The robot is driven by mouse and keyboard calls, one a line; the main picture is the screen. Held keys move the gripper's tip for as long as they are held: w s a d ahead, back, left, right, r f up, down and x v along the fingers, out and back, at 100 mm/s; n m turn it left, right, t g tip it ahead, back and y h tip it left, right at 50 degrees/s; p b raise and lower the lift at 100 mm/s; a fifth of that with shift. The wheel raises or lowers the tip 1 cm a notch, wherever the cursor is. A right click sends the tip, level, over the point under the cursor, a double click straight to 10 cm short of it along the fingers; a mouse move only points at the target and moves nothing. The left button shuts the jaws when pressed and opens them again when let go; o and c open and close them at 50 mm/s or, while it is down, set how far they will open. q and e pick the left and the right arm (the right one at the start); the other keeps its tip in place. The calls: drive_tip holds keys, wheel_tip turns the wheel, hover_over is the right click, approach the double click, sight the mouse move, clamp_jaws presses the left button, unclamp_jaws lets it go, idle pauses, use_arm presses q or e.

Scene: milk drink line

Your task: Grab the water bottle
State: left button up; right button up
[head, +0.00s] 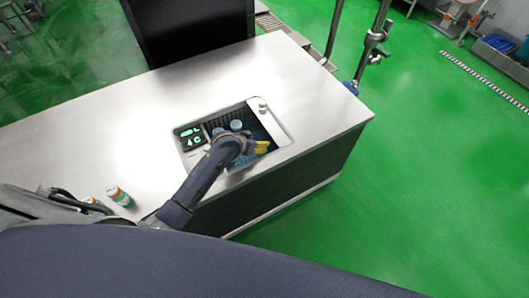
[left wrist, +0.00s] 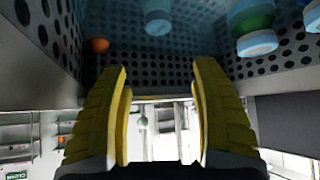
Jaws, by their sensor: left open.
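A sunken cooler box (head: 188,158) with a green-lit display is set in the steel counter. Several blue-topped bottles stand in it, one of them at its back (head: 236,125). I cannot tell which is the water bottle. My left gripper (head: 262,147) reaches into the box on its right side, in front of the bottles. In the left wrist view its yellow fingers (left wrist: 160,95) are open with nothing between them. Beyond the fingertips are a pale-capped bottle (left wrist: 157,22), a green and blue bottle (left wrist: 253,25) and part of another (left wrist: 313,16). My right gripper is not in view.
A small orange round thing (left wrist: 97,45) lies near the left finger. An orange and green can (head: 118,196) stands on the counter (head: 110,130) at the left. The counter behind the box is clear.

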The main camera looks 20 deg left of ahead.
use_arm(q)
drive_tip(key=shift+w+d+f, duration=0.25)
drive_tip(key=shift+w+f, duration=0.6)
drive_tip(key=shift+f, duration=0.9)
drive_tip(key=shift+w+d+f, duration=0.3)
drive_tip(key=shift+w+f, duration=0.5)
drive_tip(key=shift+f, duration=0.9)
drive_tip(key=shift+w+d+f, duration=0.25)
drive_tip(key=shift+w+f, duration=0.6)
drive_tip(key=shift+f, duration=0.9)
drive_tip(key=shift+c, duration=0.2)
clamp_jaws()
